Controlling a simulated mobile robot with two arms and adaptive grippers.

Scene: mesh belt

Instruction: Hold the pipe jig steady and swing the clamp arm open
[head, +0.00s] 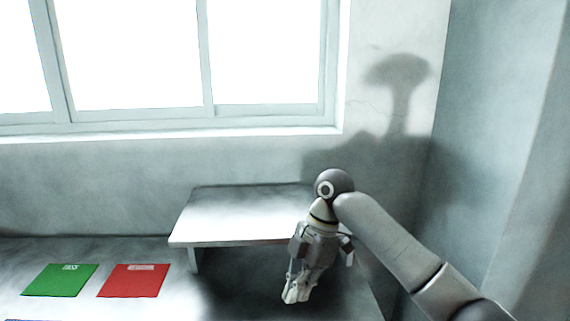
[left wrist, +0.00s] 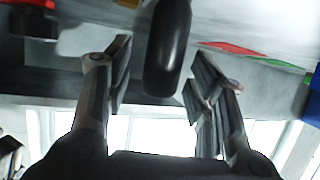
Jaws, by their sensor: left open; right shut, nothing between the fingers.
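In the left wrist view my left gripper (left wrist: 157,75) is open, its two fingers spread wide. A black, round-ended bar (left wrist: 168,55) shows between the fingers, with gaps on both sides; I cannot tell whether it is part of the pipe jig. In the head view my right gripper (head: 296,292) points down in front of the raised shelf, its fingers together and empty. Neither the pipe jig nor its clamp arm can be made out for certain in either view. My left gripper is outside the head view.
A raised pale shelf (head: 240,215) stands against the wall below the window. A green mat (head: 60,280) and a red mat (head: 134,281) lie flat on the left. A red and black object (left wrist: 35,20) and a blue object (left wrist: 314,95) show at the left wrist view's edges.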

